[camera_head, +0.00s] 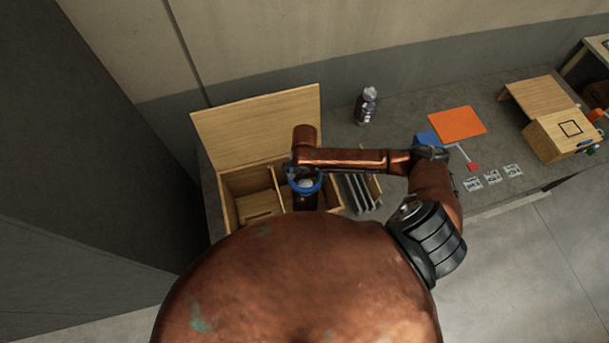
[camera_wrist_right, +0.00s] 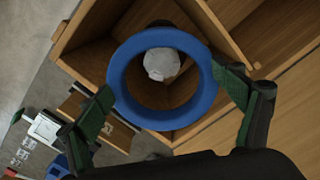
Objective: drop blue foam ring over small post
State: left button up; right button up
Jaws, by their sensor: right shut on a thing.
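My right gripper (camera_wrist_right: 162,86) is shut on the blue foam ring (camera_wrist_right: 160,122), one green finger on each side of it. In the head view the ring (camera_head: 304,190) is over the wooden box, at the end of my right arm. Through the ring's hole in the right wrist view, a post-like thing with a rounded grey-white top (camera_wrist_right: 162,64) shows, toward the upper part of the opening. Its body looks dark brown and is mostly hidden. I cannot tell the height gap between ring and top. My left gripper is not in view.
The wooden box has a raised lid (camera_head: 262,125) at the back and divided compartments. Dark flat items (camera_head: 358,192) stand just right of it. A bottle (camera_head: 367,106) and an orange sheet (camera_head: 457,123) are farther right on the grey bench.

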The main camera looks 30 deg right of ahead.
send_over(305, 182)
jog(key=s+a, duration=0.1)
jog(key=s, duration=0.1)
jog(key=shift+a+f+b, duration=0.2)
jog(key=shift+f+b, duration=0.2)
jog(key=shift+f, duration=2.3)
jog(key=o, duration=0.8)
notch_tip(305, 182, up, 12)
